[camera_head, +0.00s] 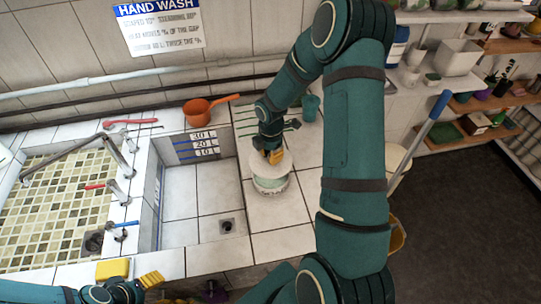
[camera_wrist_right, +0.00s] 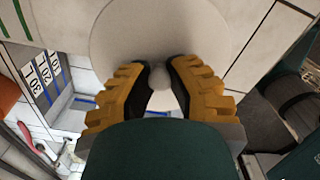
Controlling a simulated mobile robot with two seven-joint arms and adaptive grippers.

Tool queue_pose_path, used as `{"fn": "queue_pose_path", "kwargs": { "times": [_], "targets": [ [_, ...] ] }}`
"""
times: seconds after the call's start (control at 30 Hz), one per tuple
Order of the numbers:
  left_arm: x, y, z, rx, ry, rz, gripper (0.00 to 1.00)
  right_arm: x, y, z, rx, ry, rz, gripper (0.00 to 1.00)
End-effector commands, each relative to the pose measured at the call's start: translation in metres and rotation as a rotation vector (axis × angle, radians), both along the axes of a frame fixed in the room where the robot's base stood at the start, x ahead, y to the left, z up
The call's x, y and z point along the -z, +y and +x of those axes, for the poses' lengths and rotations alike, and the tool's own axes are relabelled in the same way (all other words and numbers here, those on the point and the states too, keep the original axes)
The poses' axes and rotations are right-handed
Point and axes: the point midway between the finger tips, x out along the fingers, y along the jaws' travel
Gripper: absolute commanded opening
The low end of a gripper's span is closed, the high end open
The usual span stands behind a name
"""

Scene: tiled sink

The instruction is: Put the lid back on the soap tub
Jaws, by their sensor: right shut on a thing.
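My right gripper (camera_head: 273,156) is shut on the small round knob (camera_wrist_right: 160,76) of the pale round lid. The lid (camera_head: 257,162) is directly over the soap tub in the head view, and its flat disc (camera_wrist_right: 160,32) fills the top middle of the right wrist view. The soap tub (camera_head: 270,186) is a low round pot on the tiled counter, with a pale green band showing below the lid. I cannot tell whether the lid touches the rim. My left gripper (camera_head: 150,280) is at the bottom left, only partly visible; its opening is unclear.
A tiled sink basin (camera_head: 190,205) lies left of the tub. An orange dipper (camera_head: 198,110) and a teal cup (camera_head: 311,106) stand behind. A yellow block (camera_head: 113,269) is at the front left. The counter (camera_head: 283,243) in front of the tub is clear.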

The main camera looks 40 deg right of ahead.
Motion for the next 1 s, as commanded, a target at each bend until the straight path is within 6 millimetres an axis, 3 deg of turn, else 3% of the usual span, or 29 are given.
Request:
{"fn": "queue_pose_path", "kwargs": {
  "times": [0.37,1.0],
  "targets": [
    [0.008,-0.001,0.0,0.001,0.0,0.0,0.6,0.01,-0.001,0.0,0.0,0.001,0.0,0.0],
    [0.051,-0.002,0.001,-0.002,0.001,0.009,0.6,0.062,-0.001,0.0,0.0,0.0,0.0,0.0]
  ]
}}
